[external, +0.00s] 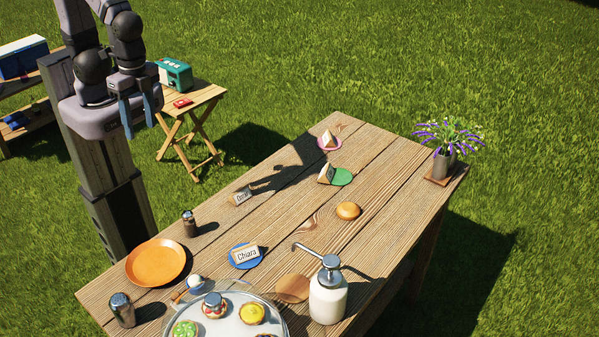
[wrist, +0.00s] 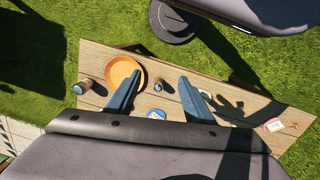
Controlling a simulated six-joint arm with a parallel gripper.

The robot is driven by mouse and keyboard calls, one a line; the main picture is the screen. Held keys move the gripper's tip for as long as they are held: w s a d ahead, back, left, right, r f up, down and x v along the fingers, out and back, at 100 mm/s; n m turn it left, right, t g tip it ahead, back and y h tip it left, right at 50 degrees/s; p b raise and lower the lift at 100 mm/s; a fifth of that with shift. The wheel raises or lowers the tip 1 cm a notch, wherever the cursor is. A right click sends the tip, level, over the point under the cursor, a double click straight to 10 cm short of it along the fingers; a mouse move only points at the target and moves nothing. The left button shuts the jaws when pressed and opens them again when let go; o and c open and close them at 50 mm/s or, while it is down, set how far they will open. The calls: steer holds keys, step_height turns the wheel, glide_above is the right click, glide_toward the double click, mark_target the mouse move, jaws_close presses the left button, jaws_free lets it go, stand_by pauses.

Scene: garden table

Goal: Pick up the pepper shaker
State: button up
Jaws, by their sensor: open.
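Two shaker-like containers with metal tops stand upright on the wooden table (external: 290,212). The smaller dark one (external: 189,224) is beside the orange plate; the larger one (external: 122,311) is at the table's near-left corner. I cannot read a label to tell which is the pepper shaker. My gripper (external: 138,108) is open and empty, fingers pointing down, high above the table near its left side. In the wrist view the smaller shaker (wrist: 158,85) appears between the fingertips (wrist: 160,80), well below them. The larger one (wrist: 82,87) is left of them. Neither is touched.
The orange plate (external: 156,263) lies close to the smaller shaker. A glass-covered pastry tray (external: 279,302), a pump bottle (external: 328,296), name cards (external: 247,254) on coasters, a bun (external: 348,211) and a flower pot (external: 444,165) stand elsewhere. A small side table (external: 200,100) is behind.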

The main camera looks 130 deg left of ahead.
steer(key=d+f+n+g+h+b, duration=0.1)
steer(key=d+f+n+h+b, duration=0.2)
steer(key=f+n+h+b, duration=0.4)
step_height(320, 180, up, 5)
steer(key=n+t+h+b, duration=0.6)
steer(key=n+t+b, duration=0.1)
steer(key=n+b, duration=0.45)
glide_above(185, 220)
steer(key=s, duration=0.4)
steer(key=w+a+r+n+t+h+b, duration=0.2)
steer(key=a+n+t+b, duration=0.1)
steer(key=a+n+t, duration=0.15)
steer(key=shift+m+g, duration=0.3)
steer(key=shift+g, duration=0.05)
step_height(185, 220, down, 28)
steer(key=shift+s+r+p, duration=0.15)
steer(key=shift+r+p, duration=0.05)
steer(key=shift+p, duration=0.35)
steer(key=shift+p+x, duration=0.35)
steer(key=shift+x, duration=0.75)
steer(key=shift+d+r+p, duration=0.15)
steer(key=shift+d+p, duration=0.2)
steer(key=shift+d, duration=0.15)
steer(key=shift+p+x, duration=0.65)
steer(key=shift+x, duration=1.5)
steer(key=shift+a, duration=0.1)
